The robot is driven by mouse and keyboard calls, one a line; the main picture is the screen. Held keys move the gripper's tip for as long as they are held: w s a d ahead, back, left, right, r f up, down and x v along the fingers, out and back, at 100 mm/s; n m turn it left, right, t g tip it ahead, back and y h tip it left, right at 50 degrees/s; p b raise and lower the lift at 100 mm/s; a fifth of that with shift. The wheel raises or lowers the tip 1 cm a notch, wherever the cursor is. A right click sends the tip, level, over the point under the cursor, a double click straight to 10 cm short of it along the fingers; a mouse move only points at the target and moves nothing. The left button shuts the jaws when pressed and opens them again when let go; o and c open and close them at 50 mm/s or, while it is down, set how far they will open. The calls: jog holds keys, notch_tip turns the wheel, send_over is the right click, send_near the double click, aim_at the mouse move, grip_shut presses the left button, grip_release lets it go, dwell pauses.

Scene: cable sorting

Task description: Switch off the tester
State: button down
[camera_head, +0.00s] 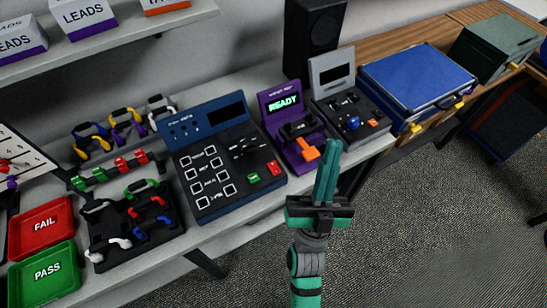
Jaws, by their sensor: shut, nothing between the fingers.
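My gripper (329,150) is shut and empty, its teal fingers pointing up in front of the bench. Its tips appear just right of the orange lever (309,150) on the purple unit (291,142); I cannot tell whether they touch. The purple unit has a lit screen (284,103) reading READY in green. To its left is a larger blue and black unit (225,160) with a dark screen, several white-framed squares, a green button (253,177) and a red button (274,168). I cannot read which unit is labelled the tester.
A grey unit (338,88) with a blue knob and a blue case (418,77) stand to the right. Red FAIL (38,226) and green PASS (47,272) trays and cable racks are at left. Open floor lies in front of the bench.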

jog(key=s+a+f+n+g+y, duration=0.2)
jog(key=s+f+n+g+y, duration=0.1)
jog(key=f, duration=0.5)
jog(key=s+a+f+n+g+y, duration=0.2)
jog(key=a+f+n+g+y, duration=0.1)
jog(key=f, duration=0.5)
jog(key=s+a+f+g, duration=0.2)
jog(key=s+f+g, duration=0.1)
jog(key=s+f, duration=0.3)
jog(key=s+a+f+g, duration=0.3)
jog(key=s+f+g, duration=0.1)
jog(key=s+f, duration=0.3)
jog(key=shift+s+f, duration=0.25)
jog(key=shift+f, duration=0.1)
jog(key=shift+d, duration=0.1)
